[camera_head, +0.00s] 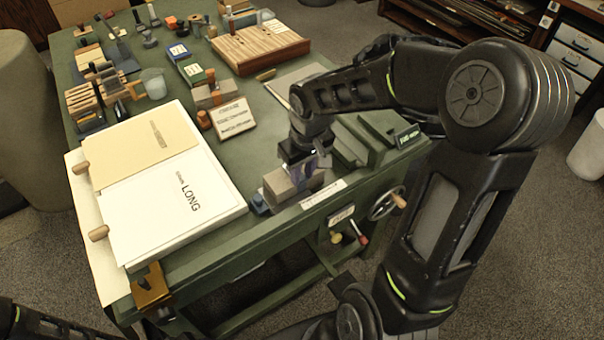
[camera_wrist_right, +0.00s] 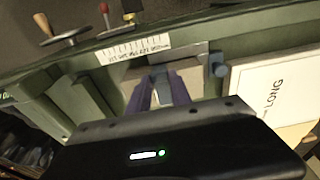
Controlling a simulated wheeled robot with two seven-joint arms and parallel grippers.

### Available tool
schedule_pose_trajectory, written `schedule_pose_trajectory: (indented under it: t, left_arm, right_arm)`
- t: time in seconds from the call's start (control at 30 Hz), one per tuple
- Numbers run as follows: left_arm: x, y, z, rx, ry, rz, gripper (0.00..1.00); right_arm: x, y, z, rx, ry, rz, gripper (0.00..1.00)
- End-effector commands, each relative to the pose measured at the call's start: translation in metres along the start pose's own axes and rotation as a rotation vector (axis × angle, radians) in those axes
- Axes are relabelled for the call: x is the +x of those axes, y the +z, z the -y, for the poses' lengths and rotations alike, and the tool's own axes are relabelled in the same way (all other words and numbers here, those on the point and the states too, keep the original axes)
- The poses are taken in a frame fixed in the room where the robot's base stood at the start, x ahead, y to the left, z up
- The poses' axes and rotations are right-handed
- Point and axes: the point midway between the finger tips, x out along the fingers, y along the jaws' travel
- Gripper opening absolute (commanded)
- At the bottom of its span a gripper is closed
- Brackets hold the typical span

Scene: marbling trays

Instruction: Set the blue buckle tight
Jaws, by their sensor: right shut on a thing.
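The small blue buckle (camera_head: 259,203) sits at the front edge of the green bench, at the left end of a grey-brown block (camera_head: 279,188). In the right wrist view the buckle (camera_wrist_right: 219,66) stands to the right of the fingers, apart from them. My right gripper (camera_head: 305,172) is at the block's right part, pointing down. In the wrist view its purple-tinted fingers (camera_wrist_right: 162,88) are closed around a small grey piece (camera_wrist_right: 158,72) in front of the block. What that piece belongs to is mostly hidden. My left gripper is out of view.
A white board marked LONG (camera_head: 190,205) lies left of the buckle. A labelled strip (camera_head: 323,194) and a handwheel (camera_head: 386,203) are at the bench front. Blocks, a glass and tools crowd the back. A green raised fixture (camera_head: 375,140) stands right of my gripper.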

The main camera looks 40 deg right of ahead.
Motion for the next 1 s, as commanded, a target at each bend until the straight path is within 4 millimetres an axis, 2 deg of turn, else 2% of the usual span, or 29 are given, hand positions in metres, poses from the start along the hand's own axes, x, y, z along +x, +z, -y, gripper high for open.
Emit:
schedule_pose_trajectory:
  t: [0.17, 0.2, 0.43, 0.77, 1.0]
  left_arm:
    - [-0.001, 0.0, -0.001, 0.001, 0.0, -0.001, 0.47]
    - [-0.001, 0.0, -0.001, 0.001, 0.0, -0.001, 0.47]
    - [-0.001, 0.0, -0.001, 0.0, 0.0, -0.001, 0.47]
    - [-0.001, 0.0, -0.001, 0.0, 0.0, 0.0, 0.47]
    - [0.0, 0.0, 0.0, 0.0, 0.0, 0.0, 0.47]
  right_arm:
    - [0.001, 0.002, 0.001, 0.0, -0.002, 0.007, 0.0]
    - [0.001, 0.002, 0.001, 0.0, -0.002, 0.008, 0.28]
    - [0.0, 0.001, 0.0, 0.0, -0.001, 0.006, 0.47]
    - [-0.003, 0.001, 0.0, 0.001, -0.001, 0.004, 0.47]
    - [-0.032, -0.001, 0.0, 0.001, 0.0, 0.0, 0.47]
